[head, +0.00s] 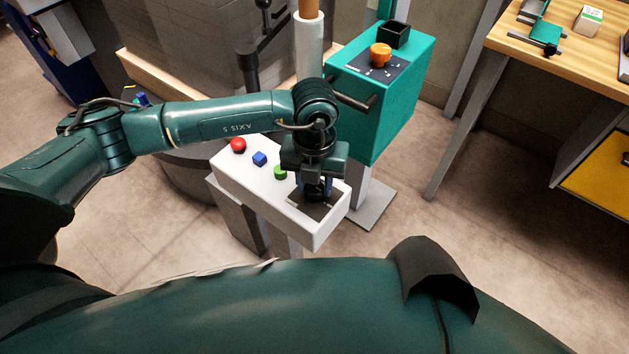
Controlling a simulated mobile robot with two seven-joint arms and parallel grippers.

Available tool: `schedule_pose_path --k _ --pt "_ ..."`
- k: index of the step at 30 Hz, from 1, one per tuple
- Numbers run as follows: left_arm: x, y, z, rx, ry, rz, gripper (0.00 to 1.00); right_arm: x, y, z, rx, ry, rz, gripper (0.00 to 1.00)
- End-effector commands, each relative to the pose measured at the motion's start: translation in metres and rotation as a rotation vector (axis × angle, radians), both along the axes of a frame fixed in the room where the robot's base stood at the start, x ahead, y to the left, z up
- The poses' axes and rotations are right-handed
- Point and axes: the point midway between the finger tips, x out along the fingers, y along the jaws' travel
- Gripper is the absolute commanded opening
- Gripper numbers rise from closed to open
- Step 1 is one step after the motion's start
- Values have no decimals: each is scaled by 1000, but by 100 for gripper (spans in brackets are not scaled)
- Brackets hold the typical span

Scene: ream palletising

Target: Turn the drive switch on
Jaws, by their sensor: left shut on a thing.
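A white control box (262,190) stands on a post in the middle of the head view. Its top carries a red button (238,145), a blue button (260,159), a green button (281,172) and a dark plate (322,211) at its right end. My left gripper (315,196) points down at this plate and is shut on the drive switch there. The gripper hides the switch, so I cannot see which way it is set. My right gripper is not in view.
A teal cabinet (385,120) with an orange knob (380,54) and a black open box (394,35) stands just behind. A round dark base (185,178) and stacked grey load (190,40) are at the back left. A wooden table (570,70) is at the right. Floor between is clear.

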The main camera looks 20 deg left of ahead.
Motion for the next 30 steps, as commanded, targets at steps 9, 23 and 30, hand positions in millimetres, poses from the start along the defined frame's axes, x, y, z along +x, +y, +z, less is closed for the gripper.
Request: schedule_pose_path --k 9,23,30 --pt "0 0 1 0 -2 -2 40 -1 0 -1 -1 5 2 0" --pt "0 0 1 0 -1 0 58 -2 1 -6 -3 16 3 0" --pt "1 0 30 -1 -4 -1 58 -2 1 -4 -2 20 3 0"
